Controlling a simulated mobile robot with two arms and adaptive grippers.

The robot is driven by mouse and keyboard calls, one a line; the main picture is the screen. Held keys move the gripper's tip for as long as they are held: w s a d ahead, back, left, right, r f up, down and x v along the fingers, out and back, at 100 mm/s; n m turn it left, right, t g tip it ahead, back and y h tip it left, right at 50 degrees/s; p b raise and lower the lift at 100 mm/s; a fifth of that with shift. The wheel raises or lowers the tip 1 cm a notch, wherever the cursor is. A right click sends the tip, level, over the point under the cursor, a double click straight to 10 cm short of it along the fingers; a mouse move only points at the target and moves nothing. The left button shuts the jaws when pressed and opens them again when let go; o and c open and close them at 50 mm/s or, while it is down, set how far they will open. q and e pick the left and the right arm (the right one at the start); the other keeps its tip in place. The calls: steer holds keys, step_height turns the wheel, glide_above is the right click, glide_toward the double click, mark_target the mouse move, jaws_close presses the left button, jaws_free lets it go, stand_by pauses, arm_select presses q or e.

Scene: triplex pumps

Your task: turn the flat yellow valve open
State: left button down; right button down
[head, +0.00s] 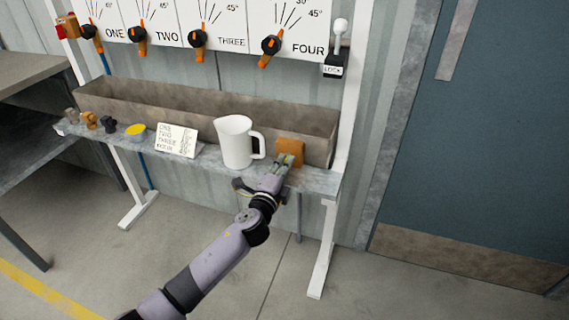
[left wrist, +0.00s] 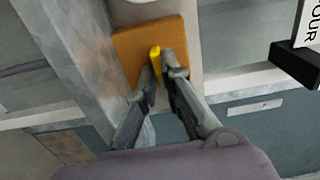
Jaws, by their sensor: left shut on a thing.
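The flat yellow valve (left wrist: 156,58) shows in the left wrist view as a narrow yellow piece in front of an orange-brown square block (left wrist: 135,50). My left gripper (left wrist: 158,78) is shut on it, one fingertip on each side. In the head view the same block (head: 290,151) stands at the right end of the shelf, and my left gripper (head: 284,161) reaches it from the front. The fingers hide the valve there, and how far it is turned cannot be told. My right gripper is not in view.
A white mug (head: 236,142) stands just left of the block. A card with writing (head: 177,140), a yellow-topped round thing (head: 136,131) and small valve-like pieces (head: 90,119) stand further left. A long trough (head: 200,108) runs behind. Orange-handled dials (head: 270,46) are above.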

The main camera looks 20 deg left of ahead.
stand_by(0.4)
arm_select(q)
steer(key=c, duration=1.7)
jaws_free()
steer(key=shift+s, duration=0.2)
steer(key=s, duration=1.1)
steer(key=shift+s+a, duration=0.2)
steer(key=shift+s, duration=0.15)
